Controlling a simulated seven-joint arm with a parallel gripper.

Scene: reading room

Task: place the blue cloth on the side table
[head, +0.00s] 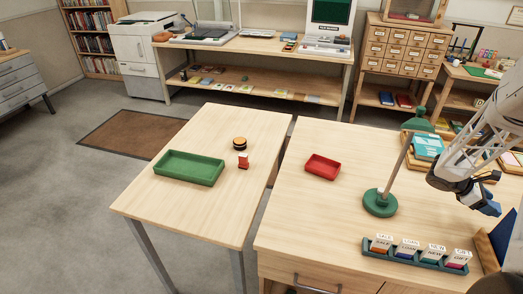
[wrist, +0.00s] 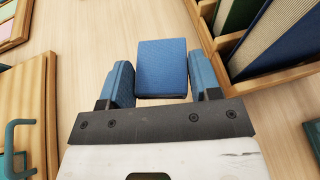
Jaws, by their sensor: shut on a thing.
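The blue cloth (wrist: 162,68) looks like a small folded blue block in the wrist view. My gripper (wrist: 162,80) is shut on it, with one blue-grey finger against each side. In the head view my gripper (head: 484,200) is at the right, above the right-hand desk; the cloth is hard to tell from the blue fingers there. The side table seems to be the separate light wood table (head: 205,215) at the left, well away from my gripper. It bears a green tray (head: 190,168), a round dark and yellow object (head: 239,143) and a small red and white object (head: 243,161).
Book holders (wrist: 225,55) stand close to my gripper. The side table's front half is bare. A narrow gap separates the tables.

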